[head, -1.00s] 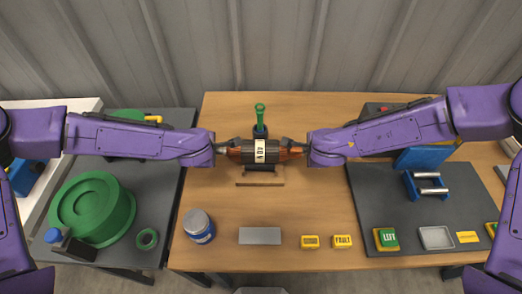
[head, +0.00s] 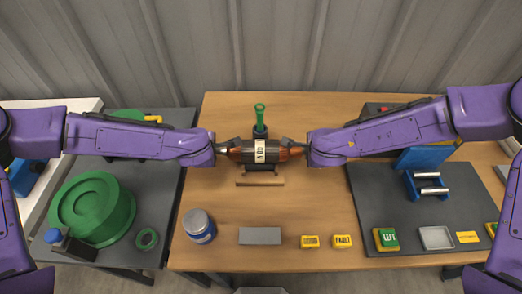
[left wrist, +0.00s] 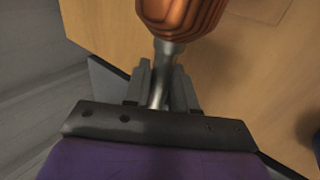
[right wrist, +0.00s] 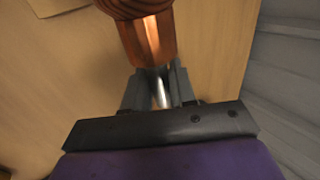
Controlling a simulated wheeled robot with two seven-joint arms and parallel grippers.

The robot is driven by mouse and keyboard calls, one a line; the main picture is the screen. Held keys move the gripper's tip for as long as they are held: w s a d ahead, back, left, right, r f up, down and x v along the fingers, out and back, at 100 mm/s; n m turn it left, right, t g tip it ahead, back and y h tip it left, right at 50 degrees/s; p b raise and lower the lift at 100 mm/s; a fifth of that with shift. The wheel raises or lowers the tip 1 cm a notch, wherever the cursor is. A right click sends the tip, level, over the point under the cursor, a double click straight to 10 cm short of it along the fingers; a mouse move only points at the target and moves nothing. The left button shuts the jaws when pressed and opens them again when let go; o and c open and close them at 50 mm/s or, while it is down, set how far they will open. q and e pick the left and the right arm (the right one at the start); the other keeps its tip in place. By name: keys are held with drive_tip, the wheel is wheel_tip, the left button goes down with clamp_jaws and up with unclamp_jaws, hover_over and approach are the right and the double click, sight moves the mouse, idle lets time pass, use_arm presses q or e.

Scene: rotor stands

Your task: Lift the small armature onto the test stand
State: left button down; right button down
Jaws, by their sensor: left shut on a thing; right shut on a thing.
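The armature (head: 243,151), dark in the middle with copper-coloured windings and a pale lettered label, hangs level between my two grippers at the back of the wooden table. My left gripper (head: 222,147) is shut on its left shaft end; the left wrist view shows the shaft between the fingers (left wrist: 162,85). My right gripper (head: 302,147) is shut on the right shaft end, also seen in the right wrist view (right wrist: 160,88). A wooden cradle (head: 262,182) is just below the armature; whether they touch is hard to tell. A blue stand with two silver rollers (head: 427,186) is on the right mat.
A green-handled tool (head: 260,113) stands upright behind the armature. A blue panel (head: 420,157) is behind the roller stand. A large green drum (head: 92,208) is left.

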use_arm(q)
drive_tip(key=shift+r, duration=0.1)
use_arm(e)
drive_tip(key=shift+r, duration=0.1)
